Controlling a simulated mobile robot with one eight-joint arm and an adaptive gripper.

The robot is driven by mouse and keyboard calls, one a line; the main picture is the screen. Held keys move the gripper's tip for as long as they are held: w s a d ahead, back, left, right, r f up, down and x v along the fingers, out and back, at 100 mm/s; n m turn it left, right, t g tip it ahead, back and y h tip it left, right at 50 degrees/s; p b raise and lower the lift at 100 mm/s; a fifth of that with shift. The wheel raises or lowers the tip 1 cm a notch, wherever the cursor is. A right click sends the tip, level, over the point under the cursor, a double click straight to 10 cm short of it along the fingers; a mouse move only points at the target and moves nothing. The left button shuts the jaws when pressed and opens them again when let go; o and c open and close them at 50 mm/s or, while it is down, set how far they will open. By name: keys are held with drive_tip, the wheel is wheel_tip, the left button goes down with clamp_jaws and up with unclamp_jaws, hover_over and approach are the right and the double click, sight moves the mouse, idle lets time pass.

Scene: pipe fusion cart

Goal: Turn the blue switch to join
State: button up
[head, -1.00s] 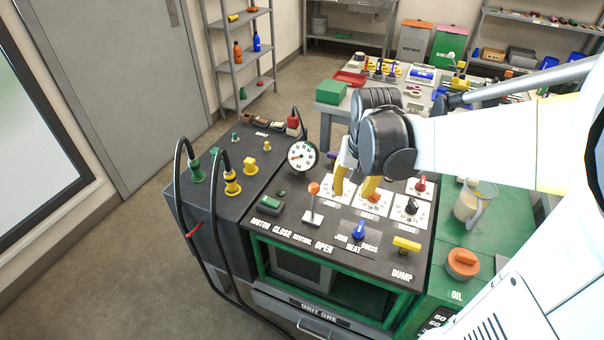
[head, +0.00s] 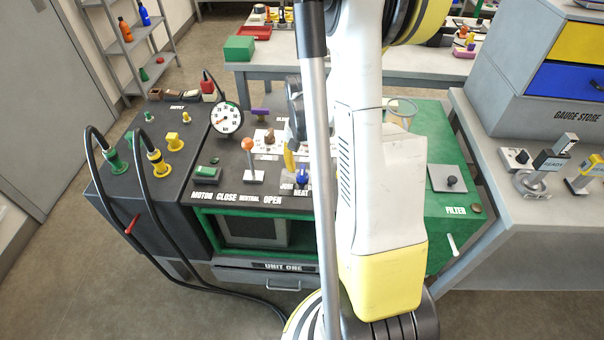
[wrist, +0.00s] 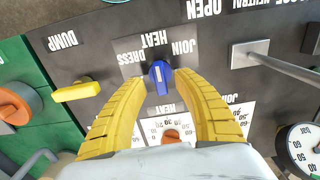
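The blue switch (wrist: 160,77) sits on the dark panel between the JOIN label (wrist: 184,53) and the DRESS label (wrist: 130,57), with HEAT above it in the wrist view. Its white mark points roughly toward HEAT. In the head view the switch (head: 303,177) shows just left of my arm. My gripper (wrist: 159,86) has its yellow fingers apart, one tip on each side of the switch, with gaps visible. In the head view one yellow finger (head: 289,158) shows; my arm hides the rest of the gripper.
A yellow DUMP handle (wrist: 76,91) is left of the fingers in the wrist view. A metal lever (wrist: 272,62) and a gauge (wrist: 302,148) lie to the right. An orange-marked dial (wrist: 172,135) sits between the fingers. The green OPEN-side bay (head: 208,235) is below the panel.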

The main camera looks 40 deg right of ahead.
drive_tip(key=shift+f, duration=0.8)
clamp_jaws()
drive_tip(key=m+b, duration=0.1)
drive_tip(key=m, duration=0.3)
drive_tip(key=shift+m, duration=0.4)
drive_tip(key=m, duration=0.5)
